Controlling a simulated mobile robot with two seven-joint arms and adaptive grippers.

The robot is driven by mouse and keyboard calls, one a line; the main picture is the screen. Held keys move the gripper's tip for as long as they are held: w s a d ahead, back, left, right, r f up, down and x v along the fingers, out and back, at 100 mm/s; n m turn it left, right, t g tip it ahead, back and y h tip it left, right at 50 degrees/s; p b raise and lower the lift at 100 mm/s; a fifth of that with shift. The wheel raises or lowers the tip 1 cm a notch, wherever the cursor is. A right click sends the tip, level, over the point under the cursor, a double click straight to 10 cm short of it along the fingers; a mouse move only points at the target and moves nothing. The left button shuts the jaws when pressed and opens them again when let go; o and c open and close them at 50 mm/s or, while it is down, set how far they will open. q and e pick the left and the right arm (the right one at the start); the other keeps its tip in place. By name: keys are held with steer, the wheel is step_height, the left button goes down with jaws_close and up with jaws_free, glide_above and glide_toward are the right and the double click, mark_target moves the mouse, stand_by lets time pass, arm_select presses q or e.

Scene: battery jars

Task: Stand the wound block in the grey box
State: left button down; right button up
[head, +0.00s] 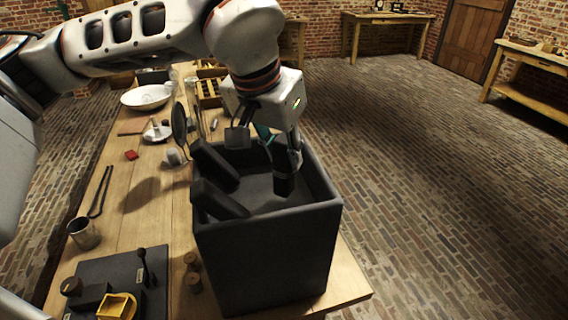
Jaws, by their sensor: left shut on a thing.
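The grey box (265,262) is a dark, open-topped box at the table's right edge. My left gripper (264,150) reaches down over and into its opening from above. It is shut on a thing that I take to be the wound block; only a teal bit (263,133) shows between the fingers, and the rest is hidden. I cannot tell whether it touches the box floor. Two dark bar-shaped pieces (213,165) (217,200) lean at the left side of the box's opening. My right gripper is not in view.
On the wooden table (140,215) are a white bowl (146,97), a metal cup (83,233), tongs (100,192) and a red block (131,155). A dark board (125,285) with a lever and a yellow part lies front left. Small brown cylinders (193,282) stand close beside the box.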

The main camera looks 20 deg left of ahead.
arm_select(q)
steer(key=shift+f, duration=1.25)
steer(key=shift+f, duration=0.1)
steer(key=c, duration=1.8)
jaws_free()
steer(key=shift+o, duration=0.2)
steer(key=shift+r, duration=0.4)
steer(key=v, duration=1.1)
steer(key=shift+s+r, duration=0.2)
